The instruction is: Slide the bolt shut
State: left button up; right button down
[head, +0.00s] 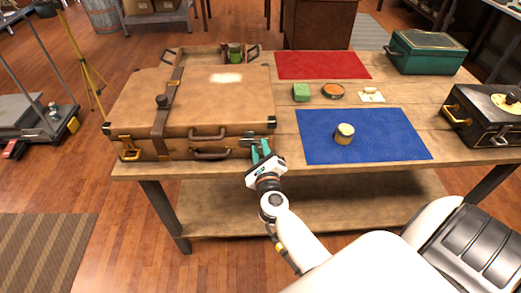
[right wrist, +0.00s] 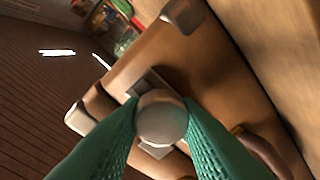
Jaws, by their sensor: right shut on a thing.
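A tan leather suitcase (head: 215,95) lies closed on the left of the wooden table. The bolt (head: 246,142) sits at the right end of its front face, small and partly hidden by my right gripper (head: 262,151). In the right wrist view the green fingers are closed on a round, pale bolt knob (right wrist: 161,115). Metal plates of the bolt (right wrist: 150,83) show just behind the knob. I cannot tell how far the bolt is slid. My left gripper is not in view.
The wooden table (head: 285,172) also holds a blue mat (head: 390,140) with a small tin (head: 344,134), a red mat (head: 322,65), a green box (head: 427,52) and a black case (head: 485,115). A suitcase handle (head: 207,134) is left of the gripper. The floor in front is clear.

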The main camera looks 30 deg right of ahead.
aim_at(246, 142)
jog(key=w+a, duration=0.2)
jog(key=a, duration=0.1)
jog(key=c, duration=1.4)
grip_release()
jog(key=shift+c, duration=0.2)
jog(key=o, duration=0.3)
jog(key=shift+w+a+f, duration=0.1)
jog(key=shift+o, duration=0.2)
jog(key=b+v, duration=0.2)
jog(key=v, duration=1)
